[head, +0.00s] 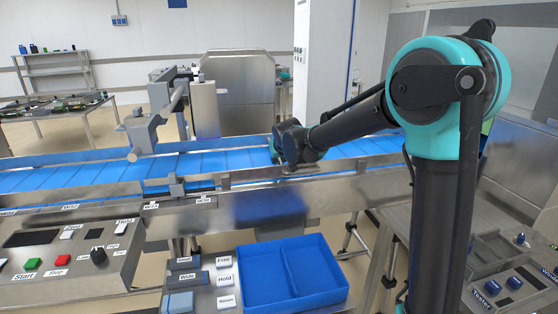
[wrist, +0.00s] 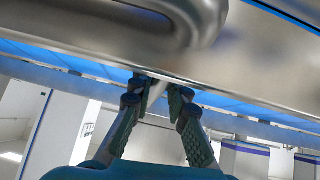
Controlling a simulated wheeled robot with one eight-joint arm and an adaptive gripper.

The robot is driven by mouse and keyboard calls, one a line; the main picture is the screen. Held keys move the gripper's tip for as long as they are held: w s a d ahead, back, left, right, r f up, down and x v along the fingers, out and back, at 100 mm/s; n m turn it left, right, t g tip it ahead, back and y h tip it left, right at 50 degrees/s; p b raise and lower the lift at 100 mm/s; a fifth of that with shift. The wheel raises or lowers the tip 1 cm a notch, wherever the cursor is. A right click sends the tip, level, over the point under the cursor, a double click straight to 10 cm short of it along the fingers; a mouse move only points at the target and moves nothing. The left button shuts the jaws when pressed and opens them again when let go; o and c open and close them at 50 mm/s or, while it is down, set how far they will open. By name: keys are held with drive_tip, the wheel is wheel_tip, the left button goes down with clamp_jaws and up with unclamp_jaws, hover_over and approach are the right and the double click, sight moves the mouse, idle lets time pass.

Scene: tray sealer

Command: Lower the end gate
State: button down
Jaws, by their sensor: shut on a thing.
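My gripper (wrist: 157,88) is shut on a narrow pale grey piece (wrist: 155,93), which shows between its two dark green fingers in the wrist view. This piece appears to be part of the end gate. A broad shiny metal surface (wrist: 245,60) fills the upper right of that view, close to the fingertips. In the head view my arm reaches left over the blue conveyor. There my wrist hides the fingers and whatever they hold. I cannot tell the gate's full outline or height.
A blue belt (head: 100,172) runs across between steel rails. A grey machine arm (head: 160,115) stands over it. In front are a control panel (head: 60,262) with buttons and a divided blue tray (head: 262,291). A tall white cabinet (head: 322,60) stands behind.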

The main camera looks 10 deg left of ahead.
drive_tip(key=shift+s+f, duration=0.1)
drive_tip(key=c, duration=1.5)
unclamp_jaws()
drive_tip(key=shift+o, duration=0.2)
drive_tip(key=v, duration=1.2)
